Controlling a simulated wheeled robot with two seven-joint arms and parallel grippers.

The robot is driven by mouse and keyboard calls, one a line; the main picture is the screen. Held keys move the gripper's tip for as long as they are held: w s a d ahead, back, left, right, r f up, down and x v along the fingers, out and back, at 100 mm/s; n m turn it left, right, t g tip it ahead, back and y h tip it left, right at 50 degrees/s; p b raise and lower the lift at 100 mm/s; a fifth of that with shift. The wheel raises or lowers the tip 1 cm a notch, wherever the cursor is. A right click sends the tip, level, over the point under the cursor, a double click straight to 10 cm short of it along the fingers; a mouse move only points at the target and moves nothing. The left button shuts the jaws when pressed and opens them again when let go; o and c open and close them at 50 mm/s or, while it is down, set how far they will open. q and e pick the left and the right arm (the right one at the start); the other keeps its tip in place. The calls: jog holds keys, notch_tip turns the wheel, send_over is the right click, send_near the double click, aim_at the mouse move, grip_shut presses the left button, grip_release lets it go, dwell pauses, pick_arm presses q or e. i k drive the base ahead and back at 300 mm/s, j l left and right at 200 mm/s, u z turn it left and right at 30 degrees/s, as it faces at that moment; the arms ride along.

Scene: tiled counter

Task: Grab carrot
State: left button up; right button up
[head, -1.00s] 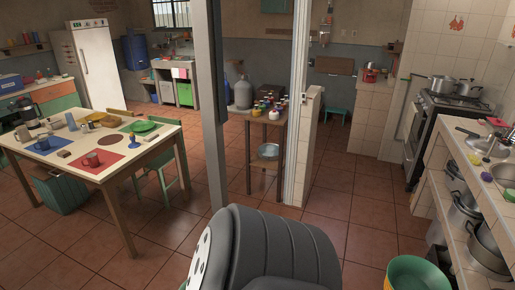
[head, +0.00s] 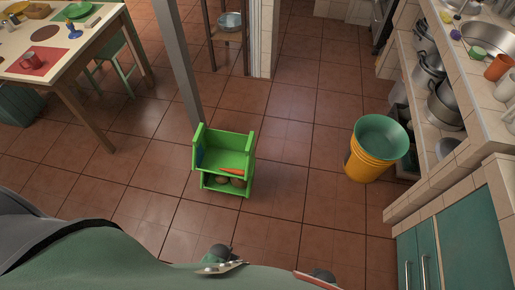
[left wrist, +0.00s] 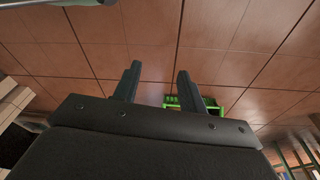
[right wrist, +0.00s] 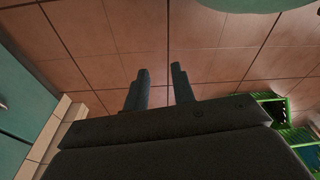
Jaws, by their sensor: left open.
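An orange carrot (head: 232,171) lies on the upper shelf of a small green two-tier rack (head: 248,152), which stands on the floor. My left gripper (left wrist: 157,77) is open and empty in the left wrist view. Part of the rack (left wrist: 207,104) shows beyond its fingers, well apart from them. My right gripper (right wrist: 160,73) is open and empty in the right wrist view. The rack's edge (right wrist: 277,97) shows at the right of that view. The carrot cannot be made out in either wrist view. Neither gripper is clearly seen in the head view.
Brown potato-like items (head: 236,182) lie on the rack's lower shelf. A grey post (head: 177,62) rises close behind the rack. A green and yellow bucket stack (head: 368,165) stands to the right, beside the tiled counter (head: 468,135). A table (head: 83,50) stands at upper left. Floor around the rack is mostly clear.

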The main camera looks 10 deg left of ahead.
aim_at(238, 172)
jog(key=u, duration=0.75)
